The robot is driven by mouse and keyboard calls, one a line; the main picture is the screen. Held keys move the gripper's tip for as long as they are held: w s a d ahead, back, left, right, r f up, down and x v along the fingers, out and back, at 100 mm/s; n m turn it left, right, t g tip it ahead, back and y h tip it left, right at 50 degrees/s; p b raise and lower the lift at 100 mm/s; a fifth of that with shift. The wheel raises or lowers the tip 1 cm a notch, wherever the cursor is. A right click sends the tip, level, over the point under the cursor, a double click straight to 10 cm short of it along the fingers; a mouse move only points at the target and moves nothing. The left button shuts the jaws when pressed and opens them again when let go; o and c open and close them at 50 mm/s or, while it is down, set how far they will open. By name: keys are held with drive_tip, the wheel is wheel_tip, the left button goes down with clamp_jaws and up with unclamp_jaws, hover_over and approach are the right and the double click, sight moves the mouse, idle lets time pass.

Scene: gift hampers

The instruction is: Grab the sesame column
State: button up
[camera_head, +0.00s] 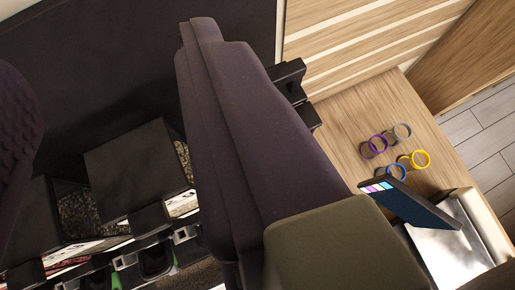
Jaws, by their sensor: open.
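Black bin-like columns stand at the lower left, in a row. One column (130,170) has a plain black face, and speckled beige-brown grains show at its right side. Another column (28,210) stands to its left, with similar grains (80,215) showing beside it. I cannot read which column is sesame. My gripper (105,50) is open and empty. Its bumpy left finger shows at the left edge, and its long dark right finger crosses the middle, hiding part of the row. The columns show between and below the fingers; contact is not visible.
A wooden surface (345,115) at the right holds grey, purple, blue and yellow rings (420,159). A dark blue flat item (420,208) with coloured squares leans over a shiny silver container (440,260). A dark panel (100,60) stands behind the columns.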

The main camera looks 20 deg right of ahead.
drive_tip(key=w+d+f+m+g+h+p, duration=0.1)
drive_tip(key=w+d+f+m+g+p, duration=0.15)
drive_tip(key=w+d+m+g, duration=0.35)
drive_tip(key=m+g+h, duration=0.1)
drive_tip(key=m+g, duration=0.1)
drive_tip(key=m, duration=0.1)
approach(286, 77)
drive_tip(key=w+a+r, duration=0.4)
drive_tip(key=f+m+g, duration=0.1)
drive_tip(key=f+m, duration=0.1)
drive_tip(key=f+m+g+h, duration=0.1)
drive_tip(key=f+m+g, duration=0.1)
drive_tip(key=f, duration=0.1)
drive_tip(key=d+f+m+g+b, duration=0.1)
drive_tip(key=f, duration=0.2)
drive_tip(key=shift+w+f+m+g+h, duration=0.15)
drive_tip(key=shift+w+m+g+h, duration=0.15)
drive_tip(key=shift+w+m+g, duration=0.1)
drive_tip(key=x, duration=0.4)
drive_tip(key=b+x, duration=0.1)
drive_tip(key=x, duration=0.2)
drive_tip(key=shift+w+a+f, duration=0.2)
drive_tip(key=shift+a, duration=0.1)
drive_tip(key=shift+d+f, duration=0.2)
drive_tip(key=shift+f, duration=0.1)
drive_tip(key=shift+f, duration=0.25)
drive_tip(key=shift+c, duration=0.2)
clamp_jaws()
drive_tip(key=shift+r, duration=0.1)
